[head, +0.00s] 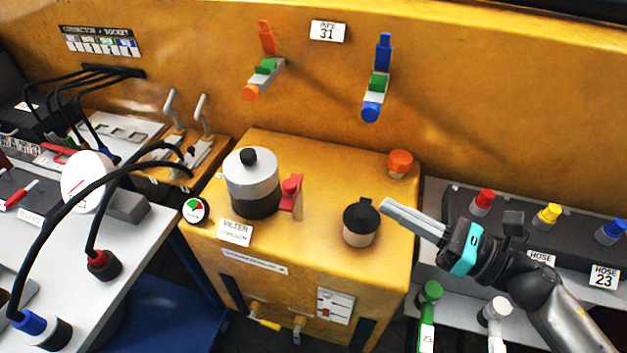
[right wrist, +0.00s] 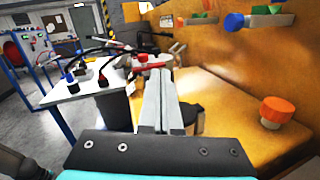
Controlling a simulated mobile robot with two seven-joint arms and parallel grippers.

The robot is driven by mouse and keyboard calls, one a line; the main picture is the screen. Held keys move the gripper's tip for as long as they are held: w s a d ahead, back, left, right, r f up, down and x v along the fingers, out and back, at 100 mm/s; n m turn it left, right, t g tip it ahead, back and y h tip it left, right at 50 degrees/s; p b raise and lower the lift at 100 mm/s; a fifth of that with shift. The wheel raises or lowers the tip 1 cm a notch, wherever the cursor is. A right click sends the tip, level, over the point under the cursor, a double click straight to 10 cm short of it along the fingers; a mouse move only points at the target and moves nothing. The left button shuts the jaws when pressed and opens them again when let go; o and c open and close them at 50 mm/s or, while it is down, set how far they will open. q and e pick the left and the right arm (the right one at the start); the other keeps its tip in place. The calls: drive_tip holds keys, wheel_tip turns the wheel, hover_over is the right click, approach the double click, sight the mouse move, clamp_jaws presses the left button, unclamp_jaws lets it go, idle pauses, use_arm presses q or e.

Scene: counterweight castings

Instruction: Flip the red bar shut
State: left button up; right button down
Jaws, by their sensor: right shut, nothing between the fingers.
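Several red parts show in the head view, and I cannot tell for sure which is the red bar. A small red bar (head: 59,155) lies on the dark panel at the far left. A red-handled lever (head: 20,196) lies below it. A red clamp piece (head: 291,187) stands at the right side of the silver and black filter canister (head: 252,184). My right gripper (head: 387,206) is shut and empty, its tips just right of the black-capped cup (head: 361,222), apart from all these red parts. In the right wrist view its fingers (right wrist: 162,74) lie together. My left gripper is out of view.
The orange cabinet top (head: 325,175) carries the canister, cup and an orange knob (head: 400,163). Two coloured valves (head: 262,80) are on the wall behind. Black cables arch over the left table (head: 130,235). A hose panel (head: 520,220) is at the right.

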sight(296, 188)
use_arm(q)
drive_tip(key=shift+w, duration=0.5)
use_arm(e)
drive_tip(key=n+g, duration=0.1)
drive_tip(key=n, duration=0.1)
drive_tip(key=s+f+n+g, duration=0.1)
drive_tip(key=n+g, duration=0.1)
drive_tip(key=shift+s+a+f+y, duration=0.1)
drive_tip(key=shift+a+y, duration=0.05)
drive_tip(key=shift+y, duration=0.25)
drive_tip(key=p+x, duration=0.3)
drive_tip(key=x, duration=1.1)
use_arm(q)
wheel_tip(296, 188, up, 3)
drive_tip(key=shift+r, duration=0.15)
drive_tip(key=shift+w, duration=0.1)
use_arm(e)
drive_tip(key=shift+a, duration=0.1)
